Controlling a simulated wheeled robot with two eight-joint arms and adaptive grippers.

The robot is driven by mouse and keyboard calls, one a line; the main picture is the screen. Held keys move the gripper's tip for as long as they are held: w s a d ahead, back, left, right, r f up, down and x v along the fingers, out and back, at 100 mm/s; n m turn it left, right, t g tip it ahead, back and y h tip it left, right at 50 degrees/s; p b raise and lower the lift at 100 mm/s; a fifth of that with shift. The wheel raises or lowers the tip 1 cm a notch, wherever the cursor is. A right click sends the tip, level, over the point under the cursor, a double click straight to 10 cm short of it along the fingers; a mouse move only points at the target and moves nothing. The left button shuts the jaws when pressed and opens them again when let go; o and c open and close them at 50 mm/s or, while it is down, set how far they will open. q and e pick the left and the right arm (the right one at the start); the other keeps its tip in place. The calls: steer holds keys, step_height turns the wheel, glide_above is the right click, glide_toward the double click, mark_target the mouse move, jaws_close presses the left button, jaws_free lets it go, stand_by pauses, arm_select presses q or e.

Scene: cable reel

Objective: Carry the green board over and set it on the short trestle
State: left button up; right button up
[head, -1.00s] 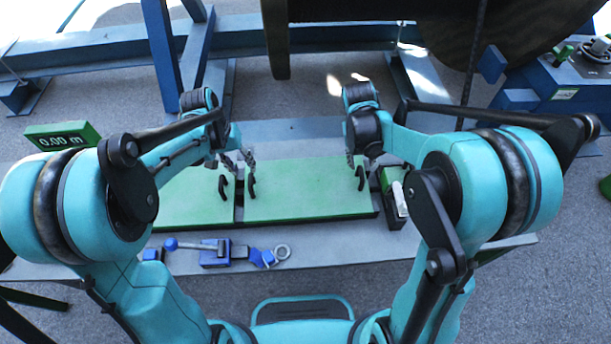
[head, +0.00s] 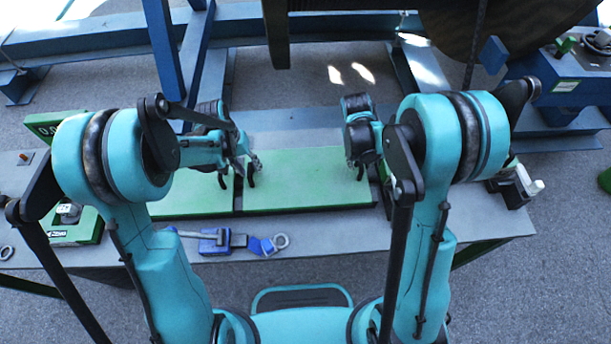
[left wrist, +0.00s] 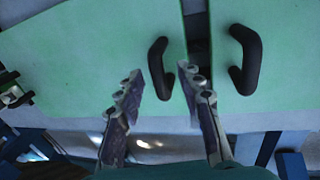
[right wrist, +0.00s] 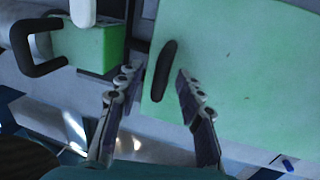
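The green board (head: 305,195) lies flat on the grey bench, with a black handle near each end. A second green panel (head: 190,203) lies beside it on the left, across a narrow gap. My left gripper (left wrist: 160,75) is open, its fingertips on either side of the board's left handle (left wrist: 158,68). My right gripper (right wrist: 154,74) is open, its fingertips on either side of the right handle (right wrist: 163,70). Whether the fingers touch the handles is unclear. I cannot pick out the short trestle.
Blue beams (head: 335,35) and the dark reel (head: 480,45) are behind the bench.

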arm_select(q)
steer(key=shift+f, duration=0.4)
arm_select(e)
steer(key=shift+f, duration=0.4)
arm_select(q)
steer(key=shift+c, duration=0.4)
arm_select(e)
steer(key=shift+c, duration=0.4)
arm_select(q)
jaws_close()
arm_select(e)
jaws_close()
arm_select(q)
steer(key=shift+r, duration=0.15)
arm_select(e)
steer(key=shift+r, duration=0.2)
